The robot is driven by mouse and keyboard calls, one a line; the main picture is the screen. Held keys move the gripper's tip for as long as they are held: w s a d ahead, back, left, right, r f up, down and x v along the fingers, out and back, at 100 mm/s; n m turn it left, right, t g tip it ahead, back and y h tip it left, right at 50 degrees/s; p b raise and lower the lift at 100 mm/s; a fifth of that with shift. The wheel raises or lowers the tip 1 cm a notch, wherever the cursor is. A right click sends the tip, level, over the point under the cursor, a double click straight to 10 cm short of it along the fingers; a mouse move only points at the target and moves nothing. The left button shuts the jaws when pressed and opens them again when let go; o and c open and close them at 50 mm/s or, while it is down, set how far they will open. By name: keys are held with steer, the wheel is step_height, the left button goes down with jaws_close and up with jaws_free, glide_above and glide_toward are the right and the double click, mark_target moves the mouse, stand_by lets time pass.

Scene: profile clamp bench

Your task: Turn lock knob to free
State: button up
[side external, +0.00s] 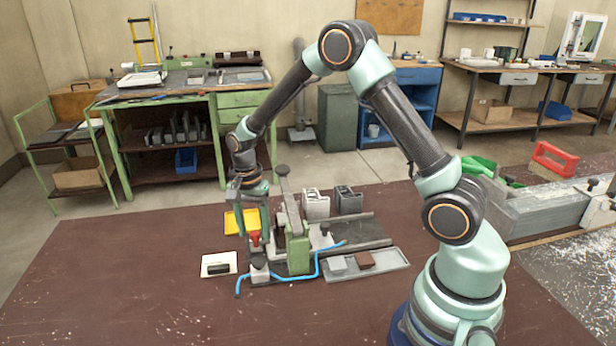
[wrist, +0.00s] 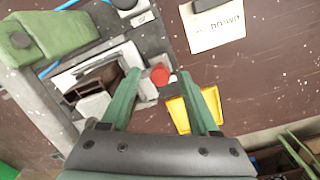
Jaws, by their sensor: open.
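The lock knob appears to be the red knob (side external: 254,238) on the near left part of the clamp fixture (side external: 298,250). It also shows as a round red top in the wrist view (wrist: 160,75). My gripper (side external: 253,229) points down over it with fingers apart. In the wrist view my gripper (wrist: 159,74) has one green finger on each side of the red knob, with gaps visible. I cannot tell whether the fingertips reach down to the knob's height. The knob's lower part and any lock marking are hidden or too small to read.
A yellow tray (side external: 232,222) lies behind the knob. A white card (side external: 212,258) with a black item lies left. A blue hose (side external: 318,268) runs along the front. The bench's front left is clear.

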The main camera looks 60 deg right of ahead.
steer(key=shift+c, duration=0.4)
jaws_close()
steer(key=shift+n, duration=0.3)
steer(key=n, duration=0.3)
steer(key=shift+n, duration=0.4)
steer(key=n, duration=0.4)
steer(key=shift+a+n, duration=0.1)
steer(key=shift+n, duration=0.2)
steer(key=n, duration=0.4)
steer(key=shift+n+t, duration=0.3)
steer(key=shift+n, duration=2.2)
